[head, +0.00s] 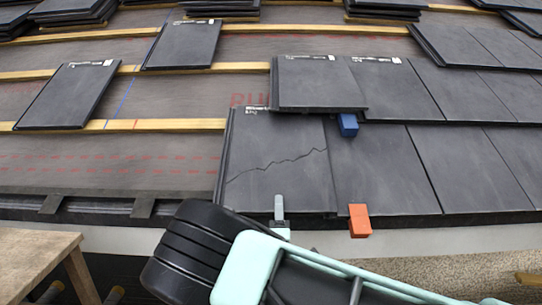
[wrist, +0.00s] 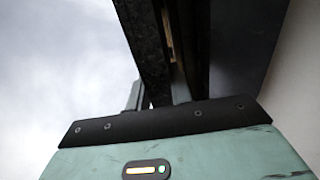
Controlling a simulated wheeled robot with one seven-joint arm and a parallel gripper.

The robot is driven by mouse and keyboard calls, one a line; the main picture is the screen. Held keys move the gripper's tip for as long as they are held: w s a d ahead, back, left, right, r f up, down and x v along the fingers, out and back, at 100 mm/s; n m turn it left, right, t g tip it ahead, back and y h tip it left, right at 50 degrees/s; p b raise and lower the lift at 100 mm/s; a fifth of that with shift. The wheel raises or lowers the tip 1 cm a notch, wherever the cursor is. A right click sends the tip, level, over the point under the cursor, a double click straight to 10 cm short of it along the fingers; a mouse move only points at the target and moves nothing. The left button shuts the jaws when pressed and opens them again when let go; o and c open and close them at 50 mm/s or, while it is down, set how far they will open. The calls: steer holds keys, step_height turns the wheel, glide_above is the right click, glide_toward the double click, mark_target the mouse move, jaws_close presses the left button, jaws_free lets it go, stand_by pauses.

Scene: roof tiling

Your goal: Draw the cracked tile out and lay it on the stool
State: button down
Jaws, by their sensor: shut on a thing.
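The cracked tile (head: 275,175) lies in the bottom row at its left end, with a jagged crack across its middle. Its upper right part goes under the tile above (head: 318,85). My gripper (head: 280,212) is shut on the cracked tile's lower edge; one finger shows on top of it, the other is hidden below. In the wrist view, my gripper (wrist: 158,94) has a finger on each side of a dark tile edge (wrist: 148,45). The stool (head: 35,262), with a wooden top, stands at the lower left, its visible top bare.
A blue wedge (head: 348,124) sits under the upper tile's lower right corner. An orange wedge (head: 359,220) sits at the lower edge of the neighbouring tile (head: 385,170). Loose tiles (head: 68,95) lie on the battens (head: 180,125) at left. Open underlay (head: 100,165) lies left of the cracked tile.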

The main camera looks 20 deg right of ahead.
steer(key=shift+r, duration=0.1)
steer(key=b+v, duration=0.2)
steer(key=v, duration=1)
steer(key=shift+s, duration=0.2)
stand_by(1.2)
steer(key=shift+a, duration=0.1)
steer(key=r+p, duration=0.1)
steer(key=s+r+p, duration=0.2)
steer(key=r, duration=0.1)
steer(key=shift+s+a+p, duration=0.2)
steer(key=shift+a+p, duration=0.1)
steer(key=shift+a, duration=0.05)
stand_by(0.6)
steer(key=s+a+r+p, duration=0.2)
steer(key=s+r+p, duration=0.1)
steer(key=s, duration=0.3)
steer(key=s+a+r+p, duration=0.2)
steer(key=s+r+p, duration=0.2)
steer(key=s, duration=0.3)
steer(key=shift+s+a, duration=0.2)
stand_by(1.2)
steer(key=shift+w+d+f, duration=0.1)
